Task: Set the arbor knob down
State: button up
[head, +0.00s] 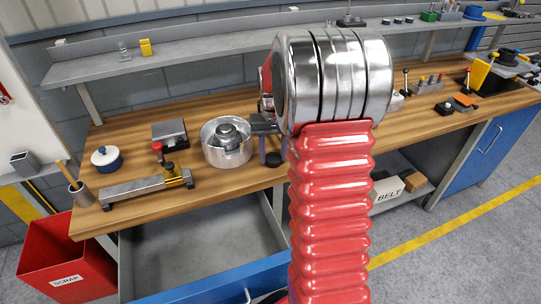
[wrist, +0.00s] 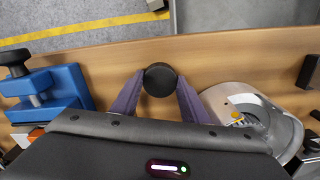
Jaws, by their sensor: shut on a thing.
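The arbor knob (wrist: 160,80) is a round black knob, seen from above in the wrist view. The purple fingers of my gripper (wrist: 158,88) are shut on it from both sides, near the bench's front edge. In the head view the knob (head: 273,160) shows as a dark disc low between the fingers of my gripper (head: 272,158), over the wooden bench (head: 125,203). I cannot tell whether it touches the wood. My red arm hides part of the bench behind it.
A silver metal housing with a dark core (head: 227,150) stands just left of my gripper. A blue clamp (wrist: 50,90) is on the other side. A slide fixture (head: 145,188), a blue-and-white pot (head: 107,160) and an open drawer (head: 195,250) are further left.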

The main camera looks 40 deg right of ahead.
aim_at(273, 158)
jog(key=shift+f, duration=0.1)
jog(key=o, duration=1)
jog(key=shift+o, duration=0.2)
notch_tip(273, 158, up, 12)
dwell(0.4)
jog(key=shift+a, duration=0.1)
